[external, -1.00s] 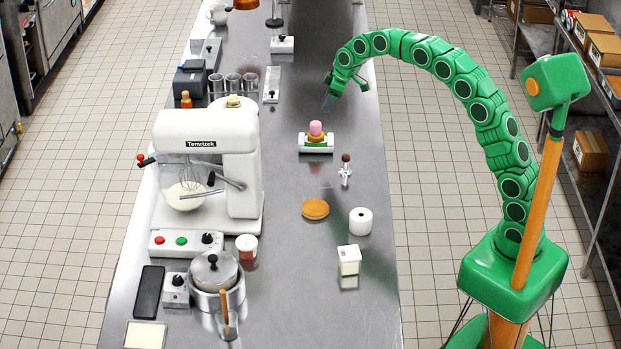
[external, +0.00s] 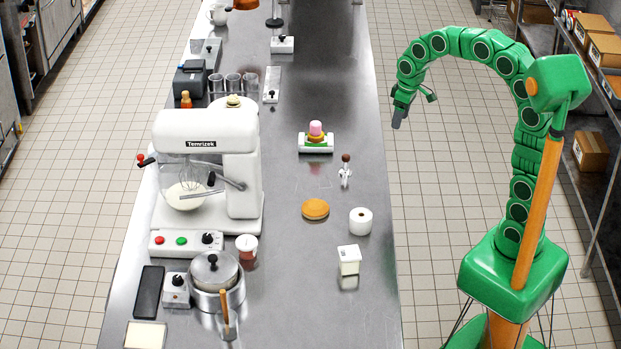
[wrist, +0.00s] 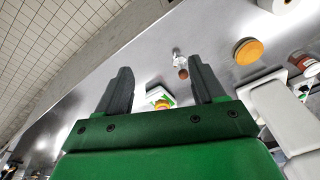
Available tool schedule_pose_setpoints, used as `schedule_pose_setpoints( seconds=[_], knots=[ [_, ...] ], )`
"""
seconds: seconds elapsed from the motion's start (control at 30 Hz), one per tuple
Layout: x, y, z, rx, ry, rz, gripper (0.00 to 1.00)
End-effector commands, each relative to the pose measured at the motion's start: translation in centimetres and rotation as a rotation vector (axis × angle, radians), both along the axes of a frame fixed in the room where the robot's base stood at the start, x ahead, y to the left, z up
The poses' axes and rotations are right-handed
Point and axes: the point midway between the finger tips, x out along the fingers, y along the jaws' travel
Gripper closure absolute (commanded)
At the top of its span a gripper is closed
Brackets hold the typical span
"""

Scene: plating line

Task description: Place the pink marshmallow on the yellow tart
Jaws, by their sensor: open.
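My gripper (external: 399,121) is open and empty. In the external view it is to the right of the holder, past the counter's right edge and apart from everything.
A larger golden disc (external: 315,209) lies nearer on the counter. A mixer (external: 240,160) stands left.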

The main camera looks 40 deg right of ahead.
Motion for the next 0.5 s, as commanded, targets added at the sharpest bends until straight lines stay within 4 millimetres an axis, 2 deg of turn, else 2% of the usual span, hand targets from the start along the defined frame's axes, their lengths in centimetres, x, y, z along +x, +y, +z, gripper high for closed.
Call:
schedule_pose_setpoints(
  seconds=[0.03, 0.27, 0.5],
  knots=[
    [-1.7, -0.4, 0.0, -0.004, 0.013, -0.015, 0.32],
    [-9.0, -1.7, -0.3, -0.024, 0.077, -0.091, 0.32],
    [-16.8, -3.1, -1.5, -0.05, 0.149, -0.172, 0.32]
  ],
)
